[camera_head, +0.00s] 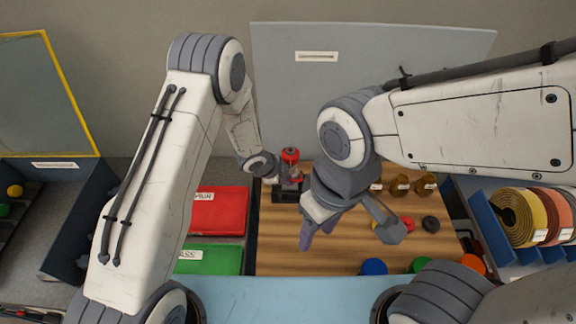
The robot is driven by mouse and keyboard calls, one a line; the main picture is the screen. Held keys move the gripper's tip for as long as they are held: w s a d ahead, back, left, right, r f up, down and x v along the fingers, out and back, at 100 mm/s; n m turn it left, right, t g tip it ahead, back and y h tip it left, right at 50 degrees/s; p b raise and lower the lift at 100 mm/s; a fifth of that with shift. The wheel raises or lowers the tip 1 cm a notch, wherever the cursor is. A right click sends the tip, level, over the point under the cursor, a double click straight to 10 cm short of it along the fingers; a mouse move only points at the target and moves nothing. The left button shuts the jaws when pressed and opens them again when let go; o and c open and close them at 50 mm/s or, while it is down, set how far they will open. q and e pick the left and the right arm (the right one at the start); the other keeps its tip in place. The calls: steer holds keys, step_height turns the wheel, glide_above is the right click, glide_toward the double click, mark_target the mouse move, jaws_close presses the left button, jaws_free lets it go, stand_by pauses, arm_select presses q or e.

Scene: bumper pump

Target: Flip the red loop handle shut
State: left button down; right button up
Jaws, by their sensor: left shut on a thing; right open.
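A small red-topped device (290,155) stands at the back left of the wooden board, on a dark base (285,195). No red loop handle can be made out clearly; the red top is the likeliest part of it in view. My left gripper (284,181) is at this device, just below its red top, and is shut on it. The arm's wrist and the small size hide the exact grip. My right gripper (350,238) is open over the middle of the board, to the right of the device, with its fingers pointing down and nothing seen between them.
The wooden board (290,262) carries several knobs and coloured discs at right. A red box (220,212) and a green box (210,260) lie left of it. A grey panel (400,60) stands behind. Coloured rolls (520,215) sit in a blue rack at right.

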arm_select(q)
steer(key=shift+w+r+g+p, duration=0.1)
steer(key=shift+r+g+p, duration=0.15)
steer(key=shift+p, duration=0.45)
steer(key=shift+d+f, duration=0.1)
steer(key=shift+d, duration=0.05)
arm_select(e)
steer(key=shift+w+a+r, duration=0.1)
steer(key=shift+w+r, duration=0.15)
steer(key=shift+r, duration=0.35)
steer(key=shift+w+a+r, duration=0.1)
steer(key=shift+w+r, duration=0.15)
steer(key=shift+r, duration=0.3)
steer(key=shift+d, duration=0.1)
arm_select(q)
steer(key=c, duration=0.9)
jaws_free()
